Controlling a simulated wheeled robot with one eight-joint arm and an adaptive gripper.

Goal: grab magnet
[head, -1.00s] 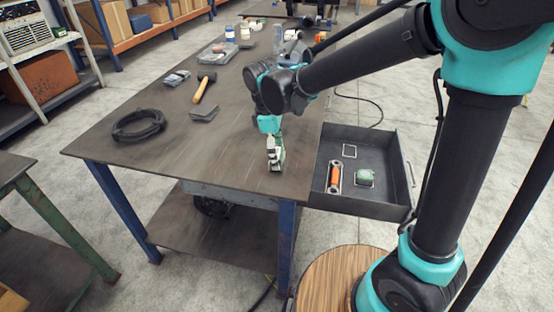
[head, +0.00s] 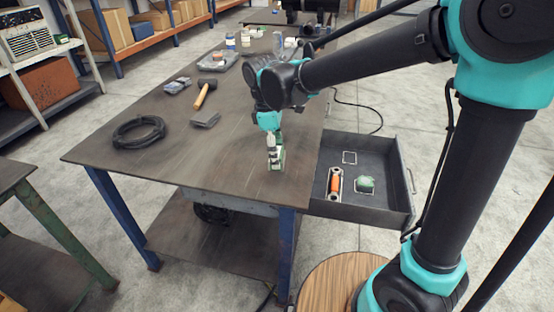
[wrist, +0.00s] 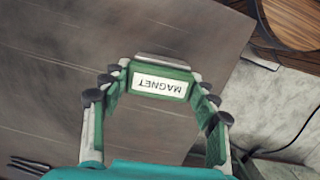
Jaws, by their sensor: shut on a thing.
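The magnet (wrist: 160,84) is a green block with a white label reading MAGNET, upside down in the wrist view. My gripper (wrist: 157,92) has its fingers on either side of it and is shut on it. In the head view my gripper (head: 274,157) points down near the table's front right corner, with the green magnet (head: 281,158) at its fingertips. It is at or just above the tabletop; I cannot tell which. The fingers partly hide the magnet there.
The worktable (head: 165,165) holds a black cable coil (head: 139,131), a hammer (head: 205,92) and a grey piece (head: 206,119). An open drawer (head: 386,208) to the right holds an orange-handled tool (head: 335,184) and a green item (head: 365,185). The table's front left is clear.

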